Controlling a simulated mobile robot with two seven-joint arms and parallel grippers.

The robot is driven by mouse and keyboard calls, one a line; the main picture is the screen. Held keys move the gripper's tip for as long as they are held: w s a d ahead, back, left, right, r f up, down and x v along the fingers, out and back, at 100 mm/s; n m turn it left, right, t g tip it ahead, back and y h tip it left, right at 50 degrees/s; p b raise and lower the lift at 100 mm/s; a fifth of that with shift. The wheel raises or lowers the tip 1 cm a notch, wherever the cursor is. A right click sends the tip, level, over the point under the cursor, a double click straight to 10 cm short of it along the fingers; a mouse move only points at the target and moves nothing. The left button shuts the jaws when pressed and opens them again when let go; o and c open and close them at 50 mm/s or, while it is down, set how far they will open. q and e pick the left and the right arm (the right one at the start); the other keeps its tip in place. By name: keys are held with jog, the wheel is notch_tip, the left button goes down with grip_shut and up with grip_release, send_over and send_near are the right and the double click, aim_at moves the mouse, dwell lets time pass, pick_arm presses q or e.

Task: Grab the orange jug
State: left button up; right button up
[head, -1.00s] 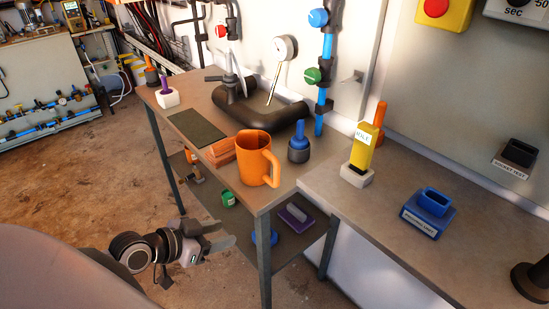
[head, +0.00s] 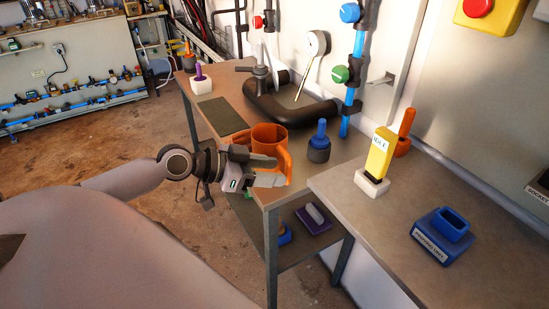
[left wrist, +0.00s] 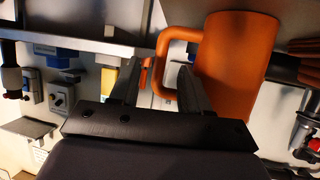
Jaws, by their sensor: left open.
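The orange jug (head: 268,136) stands upright near the front corner of the left table. Its handle (head: 287,163) faces toward the right and front in the head view. My left gripper (head: 268,168) is open in front of the jug and partly hides its body. In the left wrist view the jug (left wrist: 237,55) is at upper right, and its handle (left wrist: 166,62) reaches toward the space between my two open fingers (left wrist: 160,85). Contact between fingers and handle cannot be told. My right gripper is not in view.
A blue-topped dark container (head: 319,145) stands right of the jug. A yellow tool in a white base (head: 372,182) and a blue holder (head: 441,232) stand on the right table. A dark pipe (head: 290,112) lies behind. A lower shelf (head: 300,245) holds a purple item.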

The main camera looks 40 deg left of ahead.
aim_at(288, 173)
pick_arm(q)
jog(key=shift+p+x, duration=0.55)
jog(key=shift+x, duration=1.95)
jog(key=shift+f, duration=0.15)
jog(key=shift+a, duration=0.1)
grip_shut()
